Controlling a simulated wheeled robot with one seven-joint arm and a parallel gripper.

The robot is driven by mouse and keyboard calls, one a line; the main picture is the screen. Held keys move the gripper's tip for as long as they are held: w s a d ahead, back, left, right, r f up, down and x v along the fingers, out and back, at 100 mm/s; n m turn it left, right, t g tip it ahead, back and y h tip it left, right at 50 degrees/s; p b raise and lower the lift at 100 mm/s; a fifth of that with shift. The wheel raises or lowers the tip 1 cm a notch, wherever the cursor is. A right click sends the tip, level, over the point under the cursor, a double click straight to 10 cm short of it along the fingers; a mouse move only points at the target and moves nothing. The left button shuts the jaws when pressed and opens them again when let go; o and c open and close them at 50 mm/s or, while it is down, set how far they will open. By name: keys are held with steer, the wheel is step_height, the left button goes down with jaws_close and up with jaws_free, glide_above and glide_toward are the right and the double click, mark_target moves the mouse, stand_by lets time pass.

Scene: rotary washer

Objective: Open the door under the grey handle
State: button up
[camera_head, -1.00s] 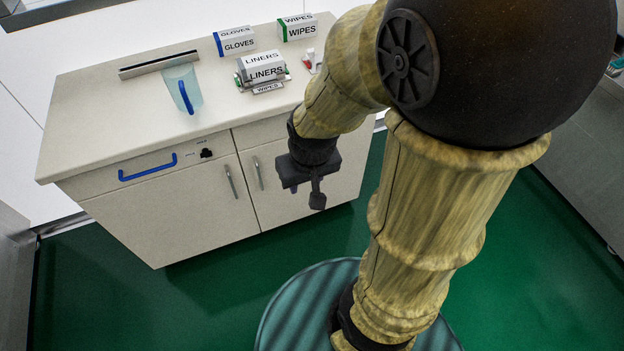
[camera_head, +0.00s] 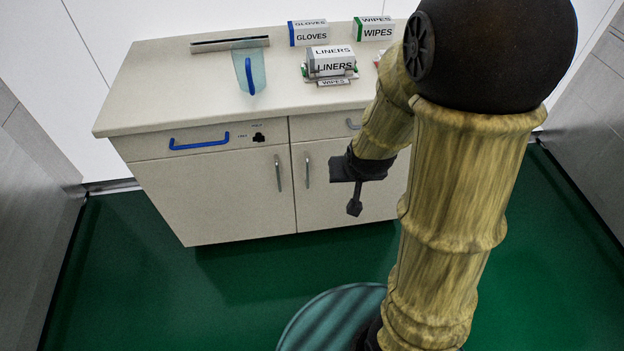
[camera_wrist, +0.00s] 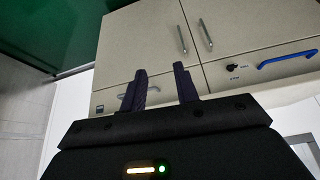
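The cream cabinet has a drawer with a blue handle (camera_head: 200,142) on the left and a drawer with a grey handle (camera_head: 353,124) on the right. The door (camera_head: 325,205) under the grey handle looks shut. Its upright grey bar handle (camera_head: 307,170) is near its left edge. My gripper (camera_head: 355,200) hangs in front of this door, right of the bar, and my arm hides the door's right part. In the wrist view, the cabinet appears upside down, with this door (camera_wrist: 140,45) and its bar (camera_wrist: 183,38) beyond my gripper (camera_wrist: 162,80). The fingers are apart and empty.
The left door (camera_head: 215,200) is shut, its bar (camera_head: 278,173) close to the right door's bar. On the countertop (camera_head: 150,85) stand a clear jug (camera_head: 245,70) and boxes of gloves (camera_head: 307,36), liners (camera_head: 330,65) and wipes (camera_head: 375,32). Green floor (camera_head: 240,285) in front is clear.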

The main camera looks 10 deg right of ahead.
mark_target(308, 170)
steer(key=w+d+f+t+b, duration=0.1)
steer(key=w+f+t+b, duration=0.1)
steer(key=w+f+b, duration=0.4)
steer(key=w+f+t+b, duration=0.2)
steer(key=f+b, duration=0.2)
steer(key=f, duration=0.4)
steer(key=w+d+f+t+b, duration=0.1)
steer(key=w+f+t+b, duration=0.3)
steer(key=f, duration=0.3)
steer(key=w+a+f+n+t+y+b, duration=0.1)
steer(key=a+f+n+t+y+b, duration=0.2)
steer(key=f+b, duration=0.9)
steer(key=shift+w+a+t+y+b, duration=0.45)
steer(key=shift+a+b, duration=0.2)
steer(key=shift+b, duration=0.4)
steer(key=w+a+b, duration=0.1)
steer(key=w, duration=0.4)
steer(key=w+a+b, duration=0.1)
steer(key=w, duration=0.5)
steer(key=w+a+b, duration=0.1)
steer(key=w, duration=0.5)
steer(key=shift+a, duration=0.2)
jaws_close()
